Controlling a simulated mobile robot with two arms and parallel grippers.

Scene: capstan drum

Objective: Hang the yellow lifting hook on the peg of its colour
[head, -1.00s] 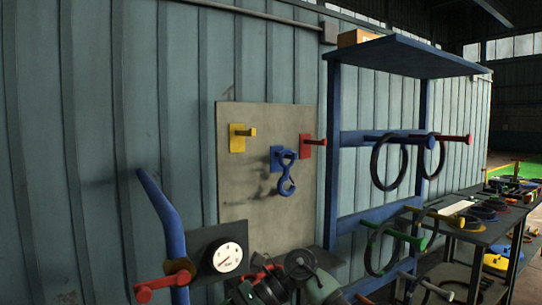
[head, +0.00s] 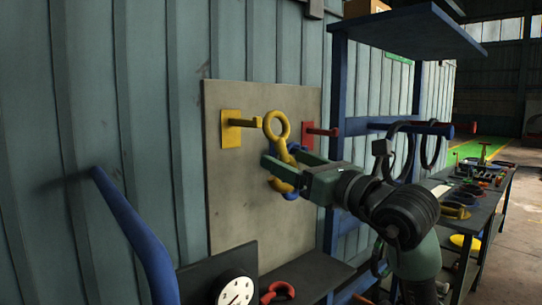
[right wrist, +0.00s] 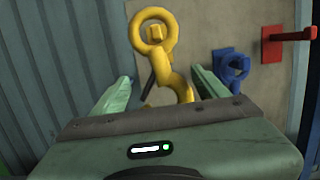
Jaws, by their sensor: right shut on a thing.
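The yellow hook (head: 281,150) is in my right gripper (head: 284,164), upright with its ring on top, in front of the backboard. The yellow peg (head: 238,122) sticks out of its yellow plate at the board's upper left; its tip is close beside the ring in the head view. In the right wrist view, the yellow hook (right wrist: 172,82) stands between my fingers (right wrist: 165,90), and the peg's end (right wrist: 155,32) shows inside the ring opening. I cannot tell whether the peg has entered the ring. My left gripper is not in view.
A red peg (head: 322,131) is right of the hook. A blue hook (right wrist: 233,68) hangs lower right of the yellow one, mostly hidden in the head view. A blue rack (head: 338,100) with hanging rings stands right. A gauge (head: 236,291) and a curved blue pipe (head: 135,235) are lower left.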

